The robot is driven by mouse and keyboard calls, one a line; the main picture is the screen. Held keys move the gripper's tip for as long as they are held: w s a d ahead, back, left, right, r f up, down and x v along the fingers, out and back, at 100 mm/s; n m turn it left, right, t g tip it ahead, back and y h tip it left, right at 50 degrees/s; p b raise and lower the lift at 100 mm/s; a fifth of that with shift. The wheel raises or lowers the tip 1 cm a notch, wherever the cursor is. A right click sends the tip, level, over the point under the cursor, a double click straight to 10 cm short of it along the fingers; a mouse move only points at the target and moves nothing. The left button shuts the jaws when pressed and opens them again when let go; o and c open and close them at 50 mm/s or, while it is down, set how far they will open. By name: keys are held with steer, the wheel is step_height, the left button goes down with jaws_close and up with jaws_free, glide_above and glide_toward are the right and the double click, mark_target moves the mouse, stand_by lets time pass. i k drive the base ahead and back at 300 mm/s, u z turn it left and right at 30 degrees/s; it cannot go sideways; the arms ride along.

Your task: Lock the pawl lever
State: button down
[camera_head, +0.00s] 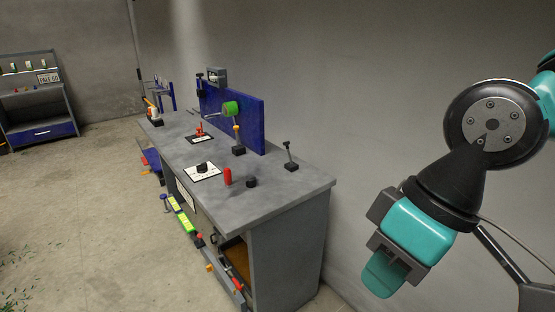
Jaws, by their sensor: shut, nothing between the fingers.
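Several levers stand on the grey workbench (270,190) left of my gripper. One lever (237,137) has an orange-yellow tip and a black base, below a green round part (231,108) on the blue back panel (250,125). A black lever (289,156) leans on a black base near the right end. A small red lever (199,129) sits on a white plate. I cannot tell which is the pawl lever or whether any is locked. My gripper (384,276) is shut and empty, well to the right of the bench, pointing down.
A red cylinder (227,176), a black knob (251,182) and a white plate with a black knob (202,170) are on the bench top. Another bench (40,105) stands far left. The floor in front is mostly clear, with green scraps (15,290) at lower left.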

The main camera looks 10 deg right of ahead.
mark_target(286, 143)
steer(key=u, duration=0.2)
steer(key=k, duration=0.3)
steer(key=u, duration=1.05)
steer(key=k, duration=1.05)
steer(key=u, duration=0.75)
steer(key=i, duration=2.7)
steer(key=z, duration=0.35)
steer(key=i, duration=2.15)
steer(key=z, duration=0.75)
steer(key=i, duration=1.3)
steer(key=z, duration=1.9)
steer(key=i, duration=1.05)
steer(key=z, duration=0.9)
steer(key=i, duration=0.25)
steer(key=z, duration=0.05)
